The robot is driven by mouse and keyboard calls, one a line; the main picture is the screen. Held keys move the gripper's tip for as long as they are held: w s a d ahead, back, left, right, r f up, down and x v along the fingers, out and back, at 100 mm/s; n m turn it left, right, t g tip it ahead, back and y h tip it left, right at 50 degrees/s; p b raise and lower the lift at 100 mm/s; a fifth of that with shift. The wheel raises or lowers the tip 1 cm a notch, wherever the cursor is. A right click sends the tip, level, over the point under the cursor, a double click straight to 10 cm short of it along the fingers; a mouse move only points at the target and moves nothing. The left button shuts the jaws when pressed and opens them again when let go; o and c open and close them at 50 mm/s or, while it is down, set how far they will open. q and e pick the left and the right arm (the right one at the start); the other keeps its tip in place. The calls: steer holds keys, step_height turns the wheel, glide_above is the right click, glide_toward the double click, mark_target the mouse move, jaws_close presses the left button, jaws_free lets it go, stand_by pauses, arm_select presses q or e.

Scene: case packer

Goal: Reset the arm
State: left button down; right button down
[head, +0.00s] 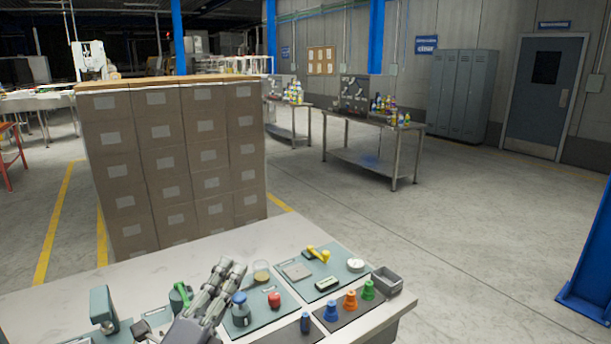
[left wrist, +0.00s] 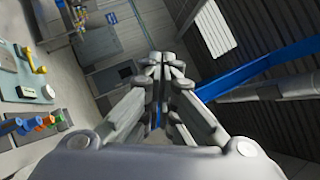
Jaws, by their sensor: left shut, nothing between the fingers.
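My left gripper (head: 231,270) is in the lower middle of the head view, above the white worktop (head: 240,243). Its fingers point away from me and are closed together with nothing between them. The left wrist view shows the same gripper (left wrist: 163,58) with its fingertips together, aimed past the table toward the wall and the open floor. My right gripper is not in view.
The worktop holds a blue-lidded jar (head: 240,310), a red object (head: 274,300), a yellow-handled tool (head: 318,254), a grey bin (head: 387,281), and orange (head: 350,299), green and blue cones. Stacked cartons (head: 175,165) stand behind.

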arm_select(q)
steer(key=s+a+f+n+g+y, duration=0.4)
steer(key=a+f+n+y, duration=0.15)
steer(key=f+n, duration=0.45)
steer(key=s+a+f+n+g+y, duration=0.35)
steer(key=a+f+n+y, duration=0.2)
steer(key=f+n, duration=0.4)
steer(key=s+d+f+n+g+h, duration=0.1)
steer(key=s+d+f+n+g, duration=0.1)
steer(key=s+f+g, duration=0.5)
steer(key=s+d+f+n+g+h, duration=0.1)
steer(key=s+d+f+n+g, duration=0.15)
steer(key=s+f, duration=0.85)
steer(key=s+f+g, duration=0.1)
steer(key=s+f, duration=0.1)
steer(key=f, duration=0.9)
steer(key=s+f+g, duration=0.1)
steer(key=s+f, duration=0.1)
steer(key=f, duration=1)
steer(key=s+a+f, duration=0.2)
steer(key=s+f, duration=0.6)
steer(key=s+a+f+g, duration=0.1)
steer(key=s+a+f, duration=0.1)
steer(key=s+f, duration=0.6)
steer(key=shift+s+f, duration=0.3)
steer(key=shift+s, duration=0.2)
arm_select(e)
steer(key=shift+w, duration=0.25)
